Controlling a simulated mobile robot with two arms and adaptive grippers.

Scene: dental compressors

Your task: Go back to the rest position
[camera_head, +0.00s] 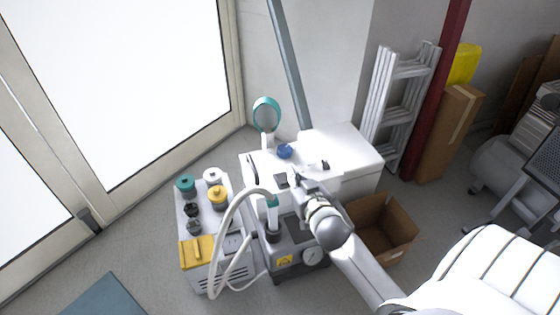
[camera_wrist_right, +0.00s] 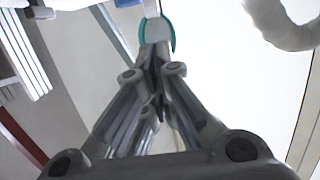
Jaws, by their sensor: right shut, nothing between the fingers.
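My right arm reaches in from the lower right in the head view, and its gripper (camera_head: 294,178) is over the front of the white cabinet (camera_head: 352,150), above the compressor unit (camera_head: 290,262). In the right wrist view the fingers of this gripper (camera_wrist_right: 152,62) are closed together with nothing between them. A white and teal part (camera_wrist_right: 157,30) shows just beyond the fingertips; I cannot tell whether they touch. My left gripper is not in view.
A white hose (camera_head: 228,225) loops beside the gripper. A unit with coloured caps (camera_head: 217,198) stands to the left. A round teal-framed mirror (camera_head: 266,114) and a blue item (camera_head: 285,151) are on the cabinet. An open cardboard box (camera_head: 400,245) lies right of the arm.

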